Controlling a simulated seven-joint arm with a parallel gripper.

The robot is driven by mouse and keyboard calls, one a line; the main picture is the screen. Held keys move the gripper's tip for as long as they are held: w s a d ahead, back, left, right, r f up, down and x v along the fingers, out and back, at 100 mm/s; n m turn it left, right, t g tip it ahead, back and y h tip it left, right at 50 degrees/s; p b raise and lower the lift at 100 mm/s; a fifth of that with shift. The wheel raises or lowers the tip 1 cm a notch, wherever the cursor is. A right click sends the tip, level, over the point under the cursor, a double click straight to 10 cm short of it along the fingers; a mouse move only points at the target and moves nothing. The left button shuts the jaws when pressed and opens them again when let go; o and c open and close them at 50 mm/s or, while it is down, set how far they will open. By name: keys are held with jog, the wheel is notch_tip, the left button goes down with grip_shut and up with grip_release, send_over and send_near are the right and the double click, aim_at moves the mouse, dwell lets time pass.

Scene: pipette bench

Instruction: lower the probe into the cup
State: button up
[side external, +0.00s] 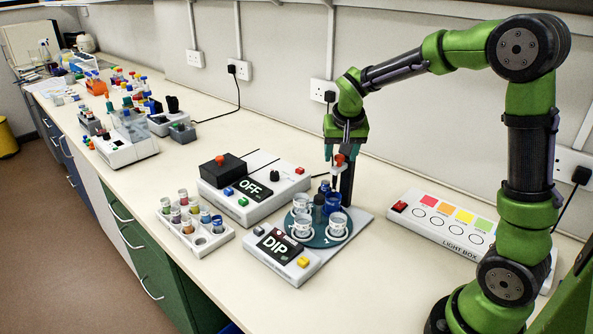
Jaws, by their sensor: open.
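A dip station with a "DIP" display (274,247) stands in front of my arm. Its round blue-green plate (320,241) carries small white cups, one at the front left (302,229), one at the right (337,226) and one at the back left (300,204). A dark post (347,188) rises behind the plate. A red-topped part (339,160), seemingly the probe's knob, is beside the post above the cups; the probe tip is not clear. My gripper (345,143) is open, pointing down just above the red top. I cannot tell whether it touches.
A box reading "OFF" (255,187) and a white rack of small vials (195,226) stand to the left. A light box (445,224) lies to the right. More bench equipment (127,143) is at the far left.

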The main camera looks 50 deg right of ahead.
aim_at(340, 168)
grip_shut()
jog(key=shift+f, duration=2.85)
grip_release()
jog(key=shift+r, duration=0.2)
